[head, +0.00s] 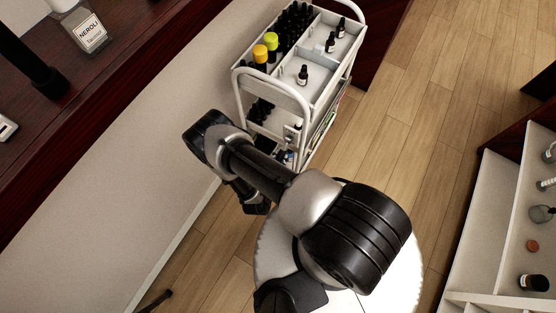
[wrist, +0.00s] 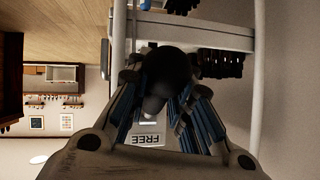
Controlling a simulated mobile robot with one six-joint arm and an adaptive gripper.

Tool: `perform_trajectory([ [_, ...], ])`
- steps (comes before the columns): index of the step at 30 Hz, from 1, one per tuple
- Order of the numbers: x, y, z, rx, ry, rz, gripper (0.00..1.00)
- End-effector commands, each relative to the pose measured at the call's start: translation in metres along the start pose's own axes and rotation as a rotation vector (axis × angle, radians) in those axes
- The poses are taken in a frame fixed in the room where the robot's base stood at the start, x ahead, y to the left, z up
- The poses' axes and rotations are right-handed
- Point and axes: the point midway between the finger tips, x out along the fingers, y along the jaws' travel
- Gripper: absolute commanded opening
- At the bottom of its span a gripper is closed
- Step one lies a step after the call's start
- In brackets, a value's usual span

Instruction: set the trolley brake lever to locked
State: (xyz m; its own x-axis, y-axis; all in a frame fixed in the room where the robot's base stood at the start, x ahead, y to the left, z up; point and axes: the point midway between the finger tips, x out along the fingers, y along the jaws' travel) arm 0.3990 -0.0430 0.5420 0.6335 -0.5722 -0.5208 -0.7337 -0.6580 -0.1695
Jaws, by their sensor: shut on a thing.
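The white trolley (head: 304,97) stands beside the wall in the head view. Its frame fills the upper part of the wrist view (wrist: 190,37). The brake lever (wrist: 168,72) shows in the wrist view as a black rounded knob with a grey part below it. My gripper (wrist: 162,90) is shut on this lever, with fingers on both sides of the knob. A pale plate (wrist: 148,140) reading "FREE" lies just below the grey part. Any marking for locked is hidden. In the head view, my arm covers the gripper and the lever.
The trolley's top tray holds dark bottles (head: 294,25), some small labelled bottles (head: 303,75), and yellow and green caps (head: 260,52). A dark wood counter (head: 60,110) runs along the left. A shelf unit (head: 495,215) stands at right. Wood floor (head: 400,110) between is open.

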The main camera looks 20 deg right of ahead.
Motion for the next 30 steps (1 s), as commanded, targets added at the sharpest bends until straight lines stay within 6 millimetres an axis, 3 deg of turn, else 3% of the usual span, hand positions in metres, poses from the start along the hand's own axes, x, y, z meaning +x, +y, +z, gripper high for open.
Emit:
perform_trajectory([
  [4,0.0,0.0,-0.001,0.0,0.003,0.001,0.0],
  [5,0.0,0.0,-0.001,-0.001,0.003,0.001,0.21],
  [14,0.0,0.001,-0.001,-0.001,0.001,0.002,0.41],
  [24,-0.002,0.001,0.0,-0.002,-0.001,0.001,0.41],
  [30,-0.025,-0.001,0.0,-0.007,-0.002,-0.003,0.41],
])
